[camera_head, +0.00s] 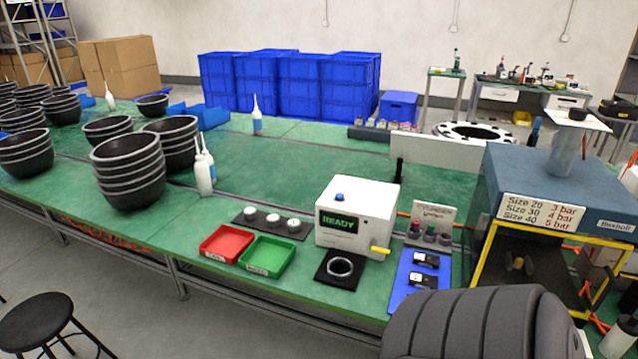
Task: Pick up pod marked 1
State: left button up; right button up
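Three small white round pods sit in a row on a dark tray (259,228) on the green bench: a left pod (250,212), a middle pod (272,218) and a right pod (293,224). Their marks are too small to read, so I cannot tell which is marked 1. Neither of my grippers is in view, and nothing touches the pods.
A red bin (227,244) and a green bin (267,257) stand in front of the tray. A white box reading READY (357,213) is to the right. Stacked black bowls (128,172) and white bottles (203,172) stand left. A dark ribbed shape (480,325) fills the lower right.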

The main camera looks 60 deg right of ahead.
aim_at(250, 213)
jog(key=z, duration=1.45)
